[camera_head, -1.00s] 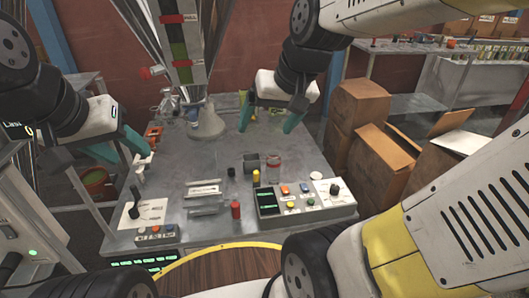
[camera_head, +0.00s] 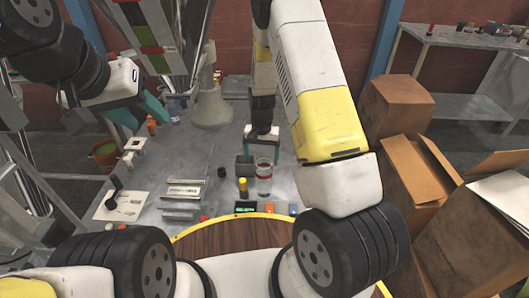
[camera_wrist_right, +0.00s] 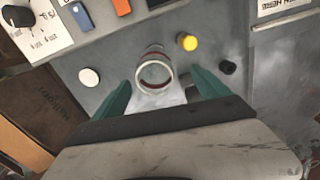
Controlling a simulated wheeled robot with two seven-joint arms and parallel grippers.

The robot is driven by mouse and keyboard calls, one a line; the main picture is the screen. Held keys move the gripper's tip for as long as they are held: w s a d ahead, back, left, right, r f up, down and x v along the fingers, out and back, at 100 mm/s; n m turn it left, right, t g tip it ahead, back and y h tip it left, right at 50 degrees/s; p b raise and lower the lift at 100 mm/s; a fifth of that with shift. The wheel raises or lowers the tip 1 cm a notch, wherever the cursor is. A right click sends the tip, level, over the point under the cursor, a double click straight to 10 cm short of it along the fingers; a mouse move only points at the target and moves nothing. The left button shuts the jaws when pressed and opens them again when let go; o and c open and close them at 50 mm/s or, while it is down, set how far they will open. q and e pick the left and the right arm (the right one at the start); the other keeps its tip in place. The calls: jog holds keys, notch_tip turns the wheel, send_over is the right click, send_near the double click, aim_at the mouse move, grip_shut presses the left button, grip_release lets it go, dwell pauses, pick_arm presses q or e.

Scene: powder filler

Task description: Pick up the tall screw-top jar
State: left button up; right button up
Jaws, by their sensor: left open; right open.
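A clear jar with a red band (camera_head: 264,178) stands upright on the grey table; I take it for the tall screw-top jar. In the right wrist view its round open-looking rim (camera_wrist_right: 154,73) lies ahead of and between the teal fingertips. My right gripper (camera_head: 263,146) is open and empty, just behind and above the jar in the head view; it also shows in the right wrist view (camera_wrist_right: 162,92). I cannot tell how much height separates them. My left gripper (camera_head: 150,117) is open and empty, up at the left, away from the jar.
A large funnel-like machine base (camera_head: 211,108) stands behind. Cardboard boxes (camera_head: 395,115) are at the right.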

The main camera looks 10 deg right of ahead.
aim_at(264, 173)
jog(key=shift+w+d+f, duration=0.1)
jog(key=shift+d+f, duration=0.05)
jog(key=shift+f, duration=0.3)
jog(key=shift+w+d+f, duration=0.1)
jog(key=shift+f, duration=0.35)
jog(key=f, duration=0.7)
jog(key=shift+s+d+f, duration=0.1)
jog(key=shift+s+d, duration=0.1)
jog(key=shift+d, duration=0.05)
jog(key=c, duration=1.5)
